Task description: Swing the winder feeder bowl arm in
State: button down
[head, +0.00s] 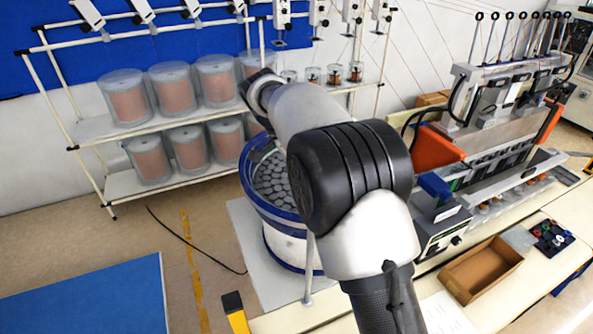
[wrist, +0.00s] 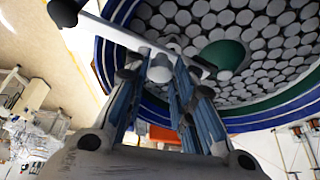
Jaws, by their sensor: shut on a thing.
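The winder feeder bowl (head: 251,178) has a blue rim and is full of grey round pieces. It stands left of centre in the head view, partly hidden behind my arm. In the wrist view the bowl (wrist: 262,122) fills the upper right. The bowl arm (wrist: 118,38) is a pale bar with a dark knob at its upper left end. Its other end reaches over the bowl's edge, near a dark green disc (wrist: 222,55) above the pieces. My gripper (wrist: 158,72) is shut on the bowl arm near its inner end. The head view hides the fingers.
A rack with copper-coloured spools (head: 128,105) stands behind the bowl. The winding machine (head: 500,140) is at the right, with an open cardboard box (head: 482,270) on the bench before it. A blue mat (head: 90,296) lies on the floor at the lower left.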

jog(key=shift+w+d+m+g+p, duration=0.1)
jog(key=shift+d+m+g+p, duration=0.2)
jog(key=shift+d+m, duration=0.5)
jog(key=c, duration=1.3)
grip_release()
jog(key=shift+c, duration=0.2)
jog(key=shift+r, duration=0.1)
jog(key=v, duration=1.1)
jog(key=shift+a+r, duration=0.3)
jog(key=shift+r, duration=0.05)
